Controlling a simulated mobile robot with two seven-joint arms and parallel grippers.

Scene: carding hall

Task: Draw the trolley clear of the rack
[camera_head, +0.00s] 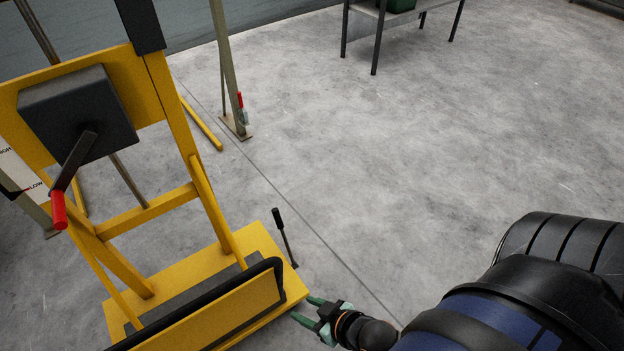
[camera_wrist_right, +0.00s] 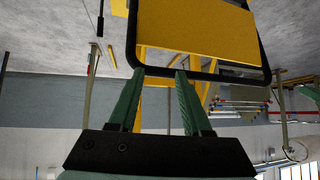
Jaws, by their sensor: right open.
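The yellow trolley (camera_head: 205,215) stands at the left of the head view, with a grey box (camera_head: 78,112), a red-knobbed crank (camera_head: 59,208) and a yellow base. A black handle bar (camera_head: 262,269) frames its near yellow panel; the bar also shows in the right wrist view (camera_wrist_right: 265,45). My right gripper (camera_head: 303,308) is open and empty, close to the right end of this bar. In the right wrist view its green fingertips (camera_wrist_right: 160,72) are at the bar's edge; I cannot tell whether they touch. A beige upright (camera_head: 226,70) behind the trolley may belong to the rack. My left gripper is out of view.
A black lever (camera_head: 284,238) rises beside the trolley's base. A yellow bar (camera_head: 202,124) lies low near the upright's foot. A grey table (camera_head: 380,14) stands at the back. The concrete floor (camera_head: 420,150) right of the trolley is clear.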

